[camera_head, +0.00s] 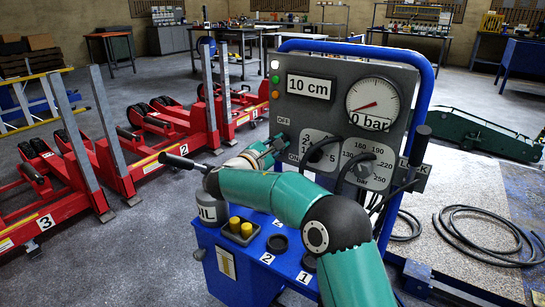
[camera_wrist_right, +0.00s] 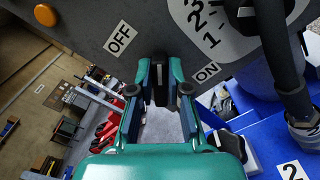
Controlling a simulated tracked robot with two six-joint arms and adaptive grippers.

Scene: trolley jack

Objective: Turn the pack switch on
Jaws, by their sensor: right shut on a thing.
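The grey control panel (camera_head: 340,115) of the blue console shows a "10 cm" display and a gauge reading 0 bar. My right gripper (camera_head: 279,146) is at its left edge, between the OFF label (camera_head: 283,121) and the ON label (camera_head: 291,157). In the right wrist view my right gripper (camera_wrist_right: 160,85) is shut on the dark pack switch (camera_wrist_right: 160,78). The OFF label (camera_wrist_right: 120,37) lies to its upper left and the ON label (camera_wrist_right: 207,72) to its right. In the head view the gripper hides the switch. My left gripper is not in view.
A numbered dial (camera_head: 321,150) and a bar dial (camera_head: 366,165) sit right of the gripper. A black-handled lever (camera_head: 184,163) sticks out left. Yellow buttons (camera_head: 240,226) are below my arm. Red trolley jacks (camera_head: 80,170) stand left on open floor; hoses (camera_head: 485,235) lie right.

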